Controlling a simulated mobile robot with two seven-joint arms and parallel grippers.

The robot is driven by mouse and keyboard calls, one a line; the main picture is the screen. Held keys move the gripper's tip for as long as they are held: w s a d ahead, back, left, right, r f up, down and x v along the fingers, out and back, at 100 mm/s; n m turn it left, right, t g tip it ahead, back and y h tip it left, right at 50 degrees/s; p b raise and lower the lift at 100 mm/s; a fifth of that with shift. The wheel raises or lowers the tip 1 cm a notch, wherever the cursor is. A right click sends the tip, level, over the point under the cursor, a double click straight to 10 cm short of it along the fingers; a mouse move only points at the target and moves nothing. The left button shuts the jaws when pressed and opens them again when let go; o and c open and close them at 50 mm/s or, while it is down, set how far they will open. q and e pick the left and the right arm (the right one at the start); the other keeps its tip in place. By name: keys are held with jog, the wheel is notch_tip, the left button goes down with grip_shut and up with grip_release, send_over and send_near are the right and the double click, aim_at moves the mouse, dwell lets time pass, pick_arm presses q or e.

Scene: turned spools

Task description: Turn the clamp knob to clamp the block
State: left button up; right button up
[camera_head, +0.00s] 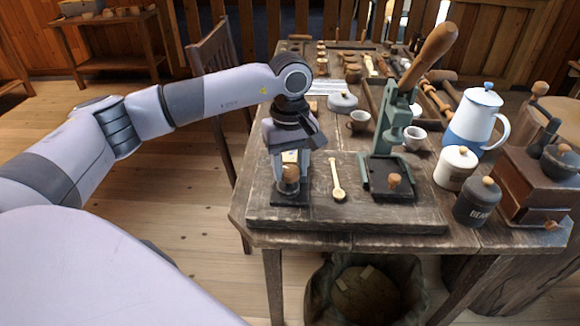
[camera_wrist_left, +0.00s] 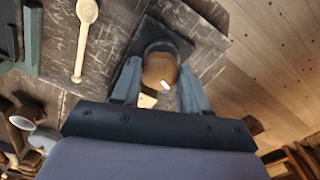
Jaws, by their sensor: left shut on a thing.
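The wooden clamp knob (camera_head: 291,187) stands on a dark clamp base (camera_head: 290,200) at the front left of the table. In the left wrist view, the round knob (camera_wrist_left: 159,68) has a small white mark and sits between the two fingers. My left gripper (camera_head: 291,176) comes down from above and is shut on the knob, one finger on each side. A pale piece, which may be the block (camera_head: 290,156), shows between the fingers behind the knob. It is partly hidden, so I cannot tell how the clamp jaw meets it. My right gripper is not in view.
A wooden spoon (camera_head: 337,180) lies just right of the clamp. A green press (camera_head: 390,150) with a tall wooden handle stands farther right. Canisters, a blue-white pot (camera_head: 474,118) and a grinder (camera_head: 535,185) crowd the right side. A sack (camera_head: 365,290) is below the table.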

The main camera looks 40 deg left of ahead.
aim_at(290, 169)
pick_arm(q)
jog(key=shift+r+m, duration=0.1)
jog(key=shift+m, duration=0.2)
jog(key=o, duration=0.8)
jog(key=shift+c, duration=0.2)
notch_tip(290, 169, up, 7)
jog(key=shift+r, duration=0.1)
dwell(0.4)
